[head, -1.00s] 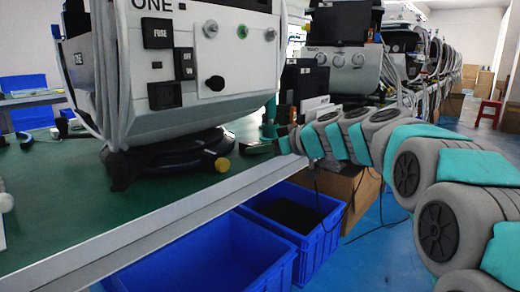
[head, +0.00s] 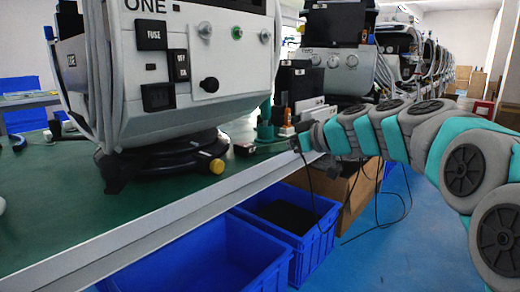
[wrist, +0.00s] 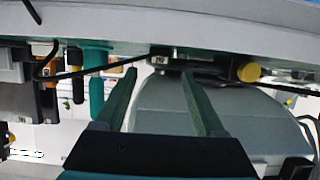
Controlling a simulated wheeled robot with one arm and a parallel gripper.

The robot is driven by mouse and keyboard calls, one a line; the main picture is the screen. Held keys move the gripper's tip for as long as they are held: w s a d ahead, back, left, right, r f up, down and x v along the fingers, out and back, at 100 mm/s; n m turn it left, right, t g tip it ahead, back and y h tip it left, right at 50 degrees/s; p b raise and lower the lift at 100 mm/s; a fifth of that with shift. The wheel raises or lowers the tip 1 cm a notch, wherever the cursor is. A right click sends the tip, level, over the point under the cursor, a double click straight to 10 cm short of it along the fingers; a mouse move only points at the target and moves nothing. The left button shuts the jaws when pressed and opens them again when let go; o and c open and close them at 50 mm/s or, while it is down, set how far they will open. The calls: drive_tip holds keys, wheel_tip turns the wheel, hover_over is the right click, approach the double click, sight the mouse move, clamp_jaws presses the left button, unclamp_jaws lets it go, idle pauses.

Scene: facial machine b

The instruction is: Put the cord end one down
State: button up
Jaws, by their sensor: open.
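The cord end (head: 245,148) is a small dark block on the green table, just right of the machine's yellow knob. In the wrist view a small dark and metallic piece that looks like the cord end (wrist: 158,60) lies at the table, beyond my fingertips, with a black cord (wrist: 105,68) running left. My gripper (wrist: 158,75) is open, with its two green fingers apart and nothing visible clasped between them. In the head view my wrist is at the table's right edge, and the fingers are hard to make out.
The white machine marked ONE (head: 200,70) stands on a black base, its yellow knob (head: 217,166) close to the cord end. A green upright part (head: 265,122) stands behind. Blue bins (head: 225,255) sit below the table edge. A brown box (head: 345,195) is under the right side.

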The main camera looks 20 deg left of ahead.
drive_tip(key=shift+v, duration=2.65)
drive_tip(key=s+d+f+m+g+h, duration=0.2)
drive_tip(key=s+d+f+m+h, duration=0.2)
drive_tip(key=s+d+f, duration=0.5)
drive_tip(key=s+d+f+m+g+h, duration=0.2)
drive_tip(key=s+d+f+m+h, duration=0.2)
drive_tip(key=s+d+f, duration=0.5)
drive_tip(key=s+d+f+m+g+h, duration=0.3)
drive_tip(key=s+d+f, duration=0.7)
drive_tip(key=s, duration=1.1)
wheel_tip(320, 180, down, 4)
drive_tip(key=m+h, duration=0.2)
drive_tip(key=shift+s+m, duration=0.2)
drive_tip(key=shift+m, duration=0.1)
drive_tip(key=shift+r, duration=0.1)
wheel_tip(320, 180, up, 6)
drive_tip(key=p, duration=0.6)
